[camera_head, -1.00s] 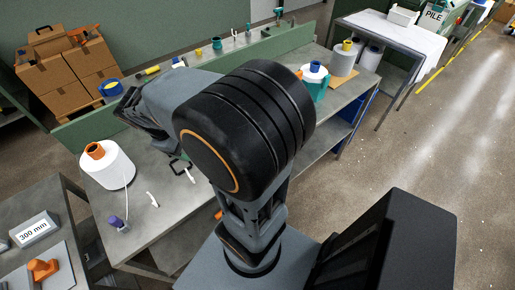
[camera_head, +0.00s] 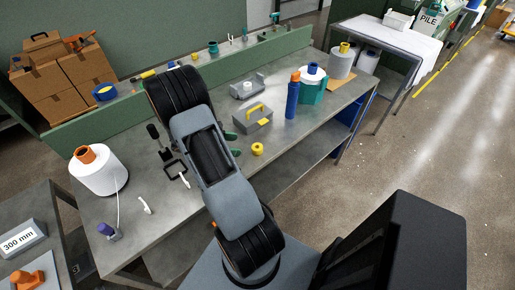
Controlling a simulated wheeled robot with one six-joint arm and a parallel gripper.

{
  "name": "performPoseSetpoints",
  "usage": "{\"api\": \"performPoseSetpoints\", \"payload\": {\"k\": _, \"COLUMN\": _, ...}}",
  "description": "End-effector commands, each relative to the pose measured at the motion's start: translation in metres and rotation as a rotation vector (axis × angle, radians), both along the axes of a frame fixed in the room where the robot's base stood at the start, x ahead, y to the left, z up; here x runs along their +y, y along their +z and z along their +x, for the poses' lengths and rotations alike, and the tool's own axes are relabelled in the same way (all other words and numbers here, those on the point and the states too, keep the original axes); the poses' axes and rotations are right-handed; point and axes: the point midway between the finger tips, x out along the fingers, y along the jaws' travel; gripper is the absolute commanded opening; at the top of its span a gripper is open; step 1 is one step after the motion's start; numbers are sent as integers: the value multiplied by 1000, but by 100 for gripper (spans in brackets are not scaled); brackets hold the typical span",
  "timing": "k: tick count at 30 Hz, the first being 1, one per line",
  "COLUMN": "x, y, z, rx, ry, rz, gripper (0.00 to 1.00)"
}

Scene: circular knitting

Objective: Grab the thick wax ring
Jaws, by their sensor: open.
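A small thick yellow ring (camera_head: 257,149), which looks like the wax ring, lies on the grey workbench (camera_head: 300,140) to the right of my arm. Its hole shows from above. Nothing touches it. A blue ring-shaped roll (camera_head: 106,91) with a yellow inside stands at the back left; I cannot tell if it is wax. My gripper does not show; my arm's upper links rise across the bench and appear to hide it.
A grey box with a yellow handle (camera_head: 253,119), a blue bottle with an orange cap (camera_head: 293,95) and a teal container (camera_head: 312,88) stand behind the ring. A white yarn cone (camera_head: 98,170) stands at left. Bench in front of the ring is clear.

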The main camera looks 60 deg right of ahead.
Motion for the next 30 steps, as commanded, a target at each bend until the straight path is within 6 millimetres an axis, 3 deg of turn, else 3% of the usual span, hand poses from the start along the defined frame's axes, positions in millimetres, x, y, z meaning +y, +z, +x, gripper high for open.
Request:
{"api": "performPoseSetpoints", "payload": {"k": 21, "x": -47, "y": -25, "z": -49, "rx": 1, "ry": -4, "rz": 1, "gripper": 70}}
{"api": "performPoseSetpoints", "payload": {"k": 30, "x": -53, "y": -29, "z": -54, "rx": -2, "ry": 0, "rz": 1, "gripper": 70}}
